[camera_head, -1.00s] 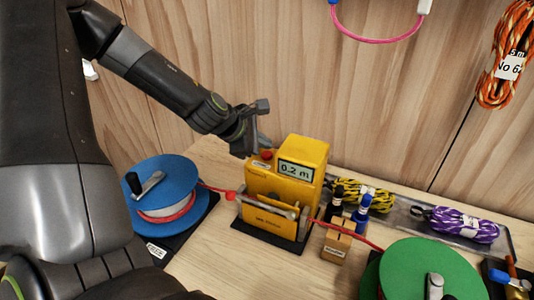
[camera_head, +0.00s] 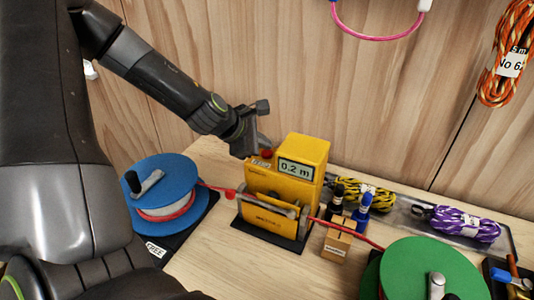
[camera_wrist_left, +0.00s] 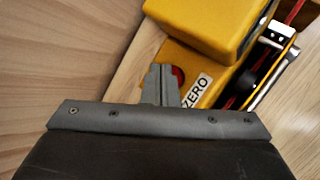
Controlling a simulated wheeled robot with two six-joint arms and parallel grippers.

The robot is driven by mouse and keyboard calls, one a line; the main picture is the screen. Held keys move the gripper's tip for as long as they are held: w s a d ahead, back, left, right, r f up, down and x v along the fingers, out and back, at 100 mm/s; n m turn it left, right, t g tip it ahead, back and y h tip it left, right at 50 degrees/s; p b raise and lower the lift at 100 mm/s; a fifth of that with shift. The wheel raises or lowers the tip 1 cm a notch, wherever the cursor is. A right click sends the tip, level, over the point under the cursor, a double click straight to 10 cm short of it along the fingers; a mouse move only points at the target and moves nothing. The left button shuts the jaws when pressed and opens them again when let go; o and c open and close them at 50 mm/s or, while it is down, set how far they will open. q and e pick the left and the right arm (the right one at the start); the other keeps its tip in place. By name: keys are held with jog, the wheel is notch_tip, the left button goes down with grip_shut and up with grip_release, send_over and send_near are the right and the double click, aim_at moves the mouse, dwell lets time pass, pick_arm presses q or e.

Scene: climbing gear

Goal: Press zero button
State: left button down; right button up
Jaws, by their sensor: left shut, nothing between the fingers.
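The yellow rope meter (camera_head: 278,190) stands on the bench, and its display (camera_head: 296,169) reads 0.2 m. Its red zero button (camera_head: 267,154) sits on the lower ledge left of the display. In the left wrist view the red button (camera_wrist_left: 179,76) is partly hidden behind my fingertips, beside the ZERO label (camera_wrist_left: 196,91). My left gripper (camera_head: 264,139) is shut and empty, with its tips just above the button. It also shows in the wrist view (camera_wrist_left: 160,82). I cannot tell whether the tips touch the button. My right gripper is not in view.
A blue reel (camera_head: 163,187) stands left of the meter and a green reel (camera_head: 422,272) at front right, with red cord through the meter. Markers (camera_head: 361,208) in a wooden block and a tray (camera_head: 405,218) of rope bundles stand right. Wooden wall behind.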

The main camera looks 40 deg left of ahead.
aim_at(263, 154)
pick_arm(q)
jog(key=shift+f+b, duration=0.4)
jog(key=shift+f, duration=0.15)
dwell(0.6)
dwell(0.4)
jog(key=shift+r+p, duration=0.85)
jog(key=shift+p, duration=0.1)
jog(key=shift+r, duration=0.1)
notch_tip(263, 154, up, 5)
jog(key=p, duration=0.5)
dwell(0.5)
